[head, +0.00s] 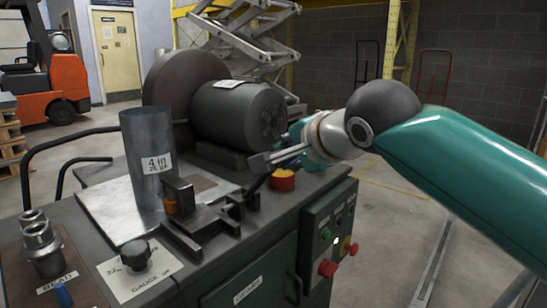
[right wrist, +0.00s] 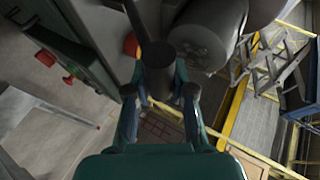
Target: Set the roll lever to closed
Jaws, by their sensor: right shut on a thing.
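The roll lever (head: 257,184) is a dark bar rising from the clamp-like block at the machine's front, slanting up to the right. In the right wrist view its dark round handle end (right wrist: 158,54) sits between the fingertips, with a thin rod running up and left. My right gripper (head: 290,154) comes in from the right and is shut on the lever's handle; it also shows in the right wrist view (right wrist: 160,80). In the head view the grip is small and partly hidden. My left gripper is not in view.
A grey metal cylinder (head: 146,150) labelled 4 in stands on the machine top. A motor (head: 238,115) lies behind the lever. A red-and-yellow button (head: 283,181) is close beside the gripper. A control panel (head: 328,235) faces right. The floor to the right is open.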

